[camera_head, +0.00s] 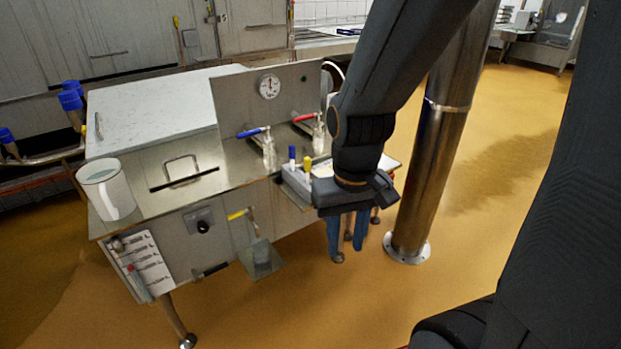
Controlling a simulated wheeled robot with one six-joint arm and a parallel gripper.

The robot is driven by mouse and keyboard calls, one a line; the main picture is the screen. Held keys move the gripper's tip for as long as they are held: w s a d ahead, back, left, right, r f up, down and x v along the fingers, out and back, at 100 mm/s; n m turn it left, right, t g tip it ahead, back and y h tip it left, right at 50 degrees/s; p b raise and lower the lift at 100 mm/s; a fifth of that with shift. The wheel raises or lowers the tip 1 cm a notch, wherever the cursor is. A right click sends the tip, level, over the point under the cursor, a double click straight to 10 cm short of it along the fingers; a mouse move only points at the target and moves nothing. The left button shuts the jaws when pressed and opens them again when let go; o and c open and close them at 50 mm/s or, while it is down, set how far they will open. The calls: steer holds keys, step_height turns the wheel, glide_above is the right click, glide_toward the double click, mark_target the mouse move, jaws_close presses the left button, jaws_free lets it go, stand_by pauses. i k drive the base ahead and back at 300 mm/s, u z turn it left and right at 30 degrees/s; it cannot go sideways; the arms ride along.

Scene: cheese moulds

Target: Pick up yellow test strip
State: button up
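A small yellow-topped item (307,164), which looks like the yellow test strip, stands upright in a light grey holder (296,184) at the right part of the steel bench. A blue-topped item (292,154) stands just left of it in the same holder. My gripper (347,245) points down to the right of the holder, apart from the yellow item. Its two blue fingers are spread with nothing seen held between them. My gripper and arm hide the right end of the holder and part of the bench.
The steel bench (150,198) carries a white jug (107,190), blue-handled (251,132) and red-handled (304,117) taps, and an upright panel with a gauge (269,86). A steel column (437,140) stands close right of my gripper.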

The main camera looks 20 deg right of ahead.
mark_target(307, 160)
steer(key=z, duration=0.15)
steer(key=k, duration=0.25)
steer(key=u, duration=0.8)
steer(key=i, duration=1.2)
steer(key=z, duration=0.2)
